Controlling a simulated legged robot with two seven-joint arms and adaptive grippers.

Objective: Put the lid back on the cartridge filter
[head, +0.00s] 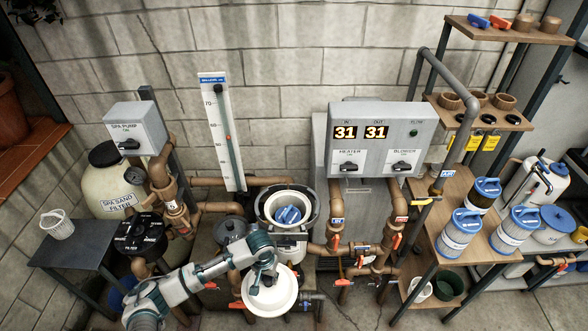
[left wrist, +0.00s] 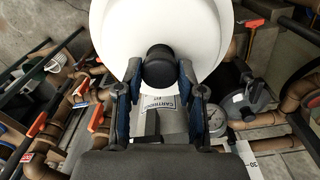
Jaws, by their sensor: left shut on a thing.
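The round white lid (head: 284,296) is in front of the cartridge filter (head: 290,243) in the head view. My left gripper (head: 264,276) is shut on the lid's black knob, which shows between the two fingers in the left wrist view (left wrist: 158,68). The white lid (left wrist: 205,25) fills the top of that view. The filter stands open behind the lid, with a dark collar (head: 263,216) around its mouth and a blue-topped cartridge (head: 289,214) inside. My arm and the lid hide the filter's lower part in the head view. My right gripper is not in view.
A grey pump (head: 232,231) stands just left of the filter. Brown pipes with orange-handled valves (head: 332,241) stand close on its right. A wooden shelf (head: 443,232) with several blue-capped cartridges is at the right. A dark side table (head: 75,258) holds a white basket (head: 57,224).

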